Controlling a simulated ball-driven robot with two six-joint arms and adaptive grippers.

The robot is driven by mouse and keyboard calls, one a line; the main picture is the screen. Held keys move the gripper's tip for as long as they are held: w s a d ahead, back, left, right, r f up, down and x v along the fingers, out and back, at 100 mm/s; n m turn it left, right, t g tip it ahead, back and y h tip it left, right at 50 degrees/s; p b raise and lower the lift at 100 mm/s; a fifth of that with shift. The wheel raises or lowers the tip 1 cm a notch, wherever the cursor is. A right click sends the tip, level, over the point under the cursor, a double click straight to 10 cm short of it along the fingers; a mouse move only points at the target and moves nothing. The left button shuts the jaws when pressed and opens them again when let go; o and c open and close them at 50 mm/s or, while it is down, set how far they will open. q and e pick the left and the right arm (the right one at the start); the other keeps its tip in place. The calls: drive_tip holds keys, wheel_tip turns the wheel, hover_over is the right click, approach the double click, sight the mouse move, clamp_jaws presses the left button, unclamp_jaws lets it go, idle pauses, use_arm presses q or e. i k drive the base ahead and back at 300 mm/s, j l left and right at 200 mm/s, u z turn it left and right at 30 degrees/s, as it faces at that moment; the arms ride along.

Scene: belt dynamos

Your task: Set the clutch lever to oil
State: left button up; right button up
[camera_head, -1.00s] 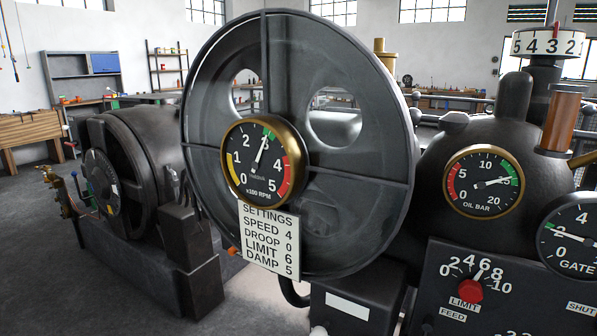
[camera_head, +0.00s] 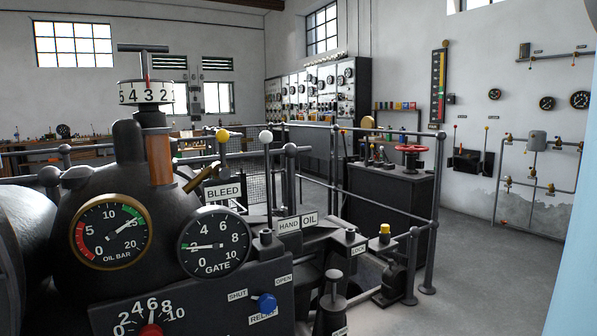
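A lever with a white ball knob (camera_head: 266,137) stands upright behind the machine, its rod running down towards the plates. It is probably the clutch lever, though no clutch label is legible. A HAND plate (camera_head: 288,225) and an OIL plate (camera_head: 310,220) sit side by side to the right of its foot. I cannot tell which plate the lever is set to. Neither of my grippers is in view.
A yellow-knobbed lever (camera_head: 222,135) stands left, above a BLEED plate (camera_head: 223,191). The OIL BAR gauge (camera_head: 111,231), GATE gauge (camera_head: 214,243) and blue knob (camera_head: 265,303) are in front. Railings (camera_head: 433,215) enclose a cabinet with a red handwheel (camera_head: 410,150). Floor (camera_head: 490,270) at right is clear.

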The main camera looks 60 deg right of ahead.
sight(266, 137)
drive_tip(key=z, duration=1.5)
